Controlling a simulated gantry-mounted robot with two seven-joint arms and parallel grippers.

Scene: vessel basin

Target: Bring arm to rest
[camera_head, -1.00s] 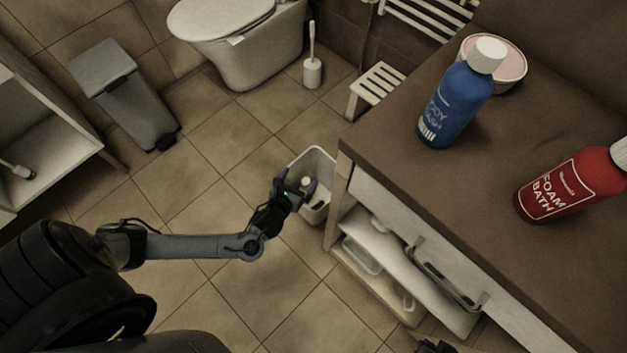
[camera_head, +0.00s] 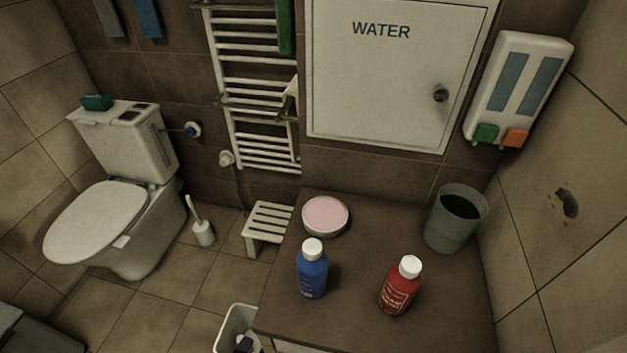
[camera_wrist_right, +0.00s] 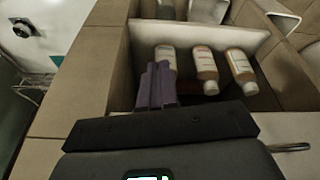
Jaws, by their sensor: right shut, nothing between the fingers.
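In the right wrist view, my right gripper (camera_wrist_right: 157,88) has its purple fingers together with nothing between them. It points towards a white compartment (camera_wrist_right: 195,35) holding several pale bottles (camera_wrist_right: 207,68). It looks apart from the bottles, though one is partly hidden behind the fingers. My right arm does not show in the head view.
The brown counter (camera_head: 350,260) carries a blue bottle (camera_head: 312,270), a red bottle (camera_head: 401,287), a pink-topped round dish (camera_head: 325,216) and a grey-green cup (camera_head: 455,220). A slatted stool (camera_head: 268,226), toilet brush (camera_head: 203,232) and toilet (camera_head: 110,225) stand left. Floor between is free.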

